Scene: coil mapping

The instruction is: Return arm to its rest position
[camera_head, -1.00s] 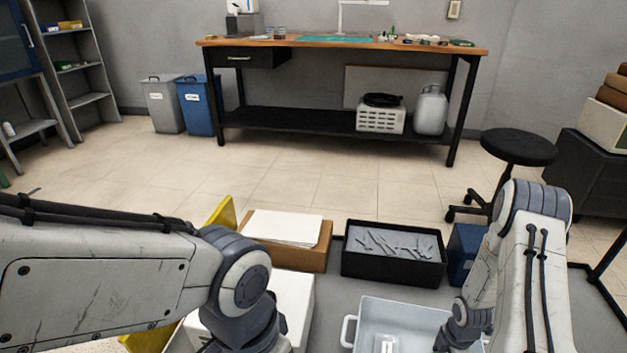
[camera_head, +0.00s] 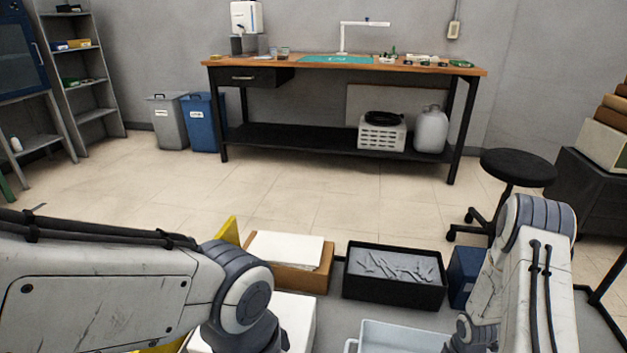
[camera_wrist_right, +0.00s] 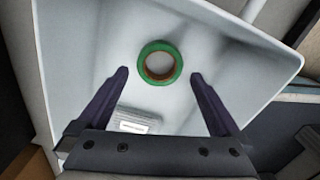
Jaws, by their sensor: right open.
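My right arm (camera_head: 518,280) comes in at the right of the head view, bent downward, and its gripper is out of frame there. In the right wrist view my right gripper (camera_wrist_right: 158,85) is open and empty, with its two dark fingers apart. It is over a white tray (camera_wrist_right: 70,45), and a green tape roll with a brown core (camera_wrist_right: 146,76) shows between and beyond the fingertips. My left arm (camera_head: 110,290) comes in from the left, and its gripper is below the picture.
The tray (camera_head: 405,328) also shows in the head view. Behind it are a black box of grey pieces (camera_head: 395,292), a brown box with white sheets (camera_head: 318,280) and a blue box (camera_head: 462,275). A workbench (camera_head: 340,65) and a stool (camera_head: 518,168) stand farther back, with clear floor between.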

